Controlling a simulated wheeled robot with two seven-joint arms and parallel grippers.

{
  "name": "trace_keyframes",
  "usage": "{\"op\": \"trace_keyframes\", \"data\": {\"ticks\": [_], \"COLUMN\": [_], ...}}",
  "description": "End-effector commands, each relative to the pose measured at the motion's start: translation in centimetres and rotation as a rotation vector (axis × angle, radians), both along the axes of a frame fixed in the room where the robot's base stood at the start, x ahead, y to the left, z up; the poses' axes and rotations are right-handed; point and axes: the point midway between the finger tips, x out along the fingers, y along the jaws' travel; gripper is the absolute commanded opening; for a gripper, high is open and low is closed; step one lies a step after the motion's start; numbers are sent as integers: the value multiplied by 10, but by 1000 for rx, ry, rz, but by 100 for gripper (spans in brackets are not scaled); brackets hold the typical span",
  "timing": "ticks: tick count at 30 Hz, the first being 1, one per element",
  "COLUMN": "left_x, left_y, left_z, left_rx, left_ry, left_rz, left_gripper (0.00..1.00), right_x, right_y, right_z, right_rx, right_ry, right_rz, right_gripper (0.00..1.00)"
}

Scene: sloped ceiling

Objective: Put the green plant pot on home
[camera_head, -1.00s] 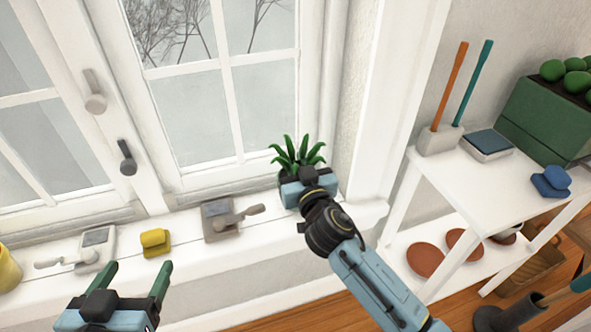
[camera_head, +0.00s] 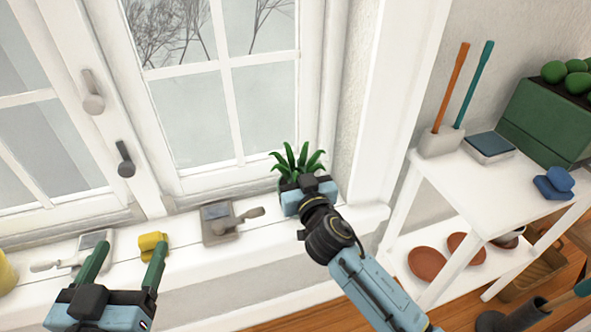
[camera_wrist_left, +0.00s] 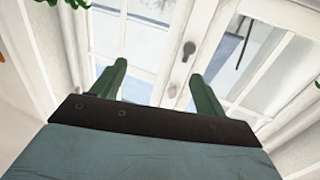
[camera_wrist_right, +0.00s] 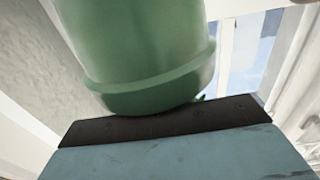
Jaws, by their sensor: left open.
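The plant (camera_head: 298,160) with spiky green leaves stands at the right end of the window sill. In the head view its pot is mostly hidden behind my right gripper (camera_head: 307,190). The right wrist view shows a smooth green pot (camera_wrist_right: 145,45) filling the space right in front of that gripper. The right fingers are hidden, so I cannot tell whether they grip the pot. My left gripper (camera_head: 126,252) is open and empty over the left part of the sill; its two green fingers also show in the left wrist view (camera_wrist_left: 158,85). No place marked home is recognisable.
On the sill (camera_head: 270,240) are a yellow block (camera_head: 151,241), partly behind a left finger, a grey trowel-like tool (camera_head: 222,222) and a pale one (camera_head: 92,243). A white shelf (camera_head: 500,185) with tools and dishes stands right. Window handles (camera_head: 92,95) protrude.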

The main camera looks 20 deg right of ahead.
Motion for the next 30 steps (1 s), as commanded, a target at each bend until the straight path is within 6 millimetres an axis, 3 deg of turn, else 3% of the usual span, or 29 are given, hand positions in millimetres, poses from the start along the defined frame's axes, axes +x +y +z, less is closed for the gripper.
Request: {"op": "trace_keyframes", "data": {"ticks": [5,15,18,30], "left_x": [0,0,-2,-13], "left_y": [-1,-1,2,13], "left_z": [1,0,-10,-49], "left_rx": [-2,0,18,86], "left_ry": [-3,7,71,307], "left_rz": [-2,-3,2,21], "left_gripper": [73,73,73,73], "right_x": [0,0,0,-77], "right_y": [0,0,0,-2], "right_z": [0,1,4,2], "right_rx": [0,0,0,5], "right_ry": [0,0,0,4], "right_rz": [0,0,0,-1], "right_gripper": [41,41,41,41]}}
